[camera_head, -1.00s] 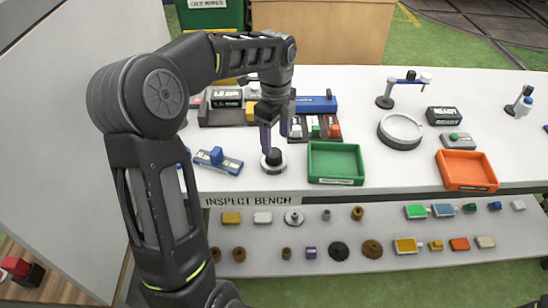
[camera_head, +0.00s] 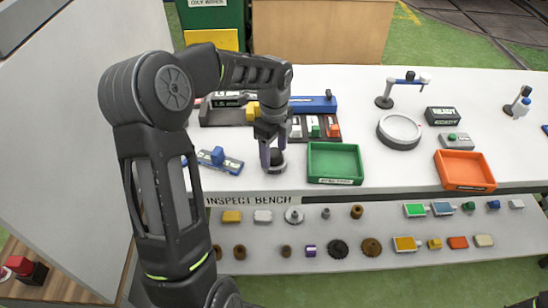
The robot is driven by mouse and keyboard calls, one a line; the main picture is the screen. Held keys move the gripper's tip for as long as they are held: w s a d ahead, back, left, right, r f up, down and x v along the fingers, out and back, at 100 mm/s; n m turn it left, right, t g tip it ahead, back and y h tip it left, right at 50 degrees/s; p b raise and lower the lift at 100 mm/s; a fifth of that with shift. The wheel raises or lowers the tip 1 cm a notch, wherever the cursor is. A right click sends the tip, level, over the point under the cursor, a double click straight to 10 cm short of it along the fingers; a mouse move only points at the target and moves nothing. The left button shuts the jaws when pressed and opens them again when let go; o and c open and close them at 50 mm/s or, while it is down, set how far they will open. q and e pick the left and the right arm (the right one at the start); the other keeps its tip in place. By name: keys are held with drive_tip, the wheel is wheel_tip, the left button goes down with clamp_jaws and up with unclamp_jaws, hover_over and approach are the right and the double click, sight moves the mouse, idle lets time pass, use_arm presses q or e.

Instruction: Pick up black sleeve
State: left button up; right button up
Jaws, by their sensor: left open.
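A small black sleeve (camera_head: 276,156) stands upright on a round white-and-grey fixture (camera_head: 275,169) near the front edge of the bench. My left gripper (camera_head: 273,152) points down from above with its fingers open. The fingertips are at the height of the sleeve, one on its left and one reaching down behind or beside its right. I cannot tell whether they touch it. The gripper body partly hides the sleeve's top. My right gripper is not in view.
A green tray (camera_head: 310,164) is just right of the fixture, and an orange tray (camera_head: 465,184) is farther right. A blue device (camera_head: 218,158) sits to the left. A black rack with small coloured blocks (camera_head: 315,127) stands behind. A lower shelf (camera_head: 380,212) holds several small parts.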

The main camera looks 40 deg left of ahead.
use_arm(q)
drive_tip(key=shift+c, duration=0.3)
clamp_jaws()
idle(0.6)
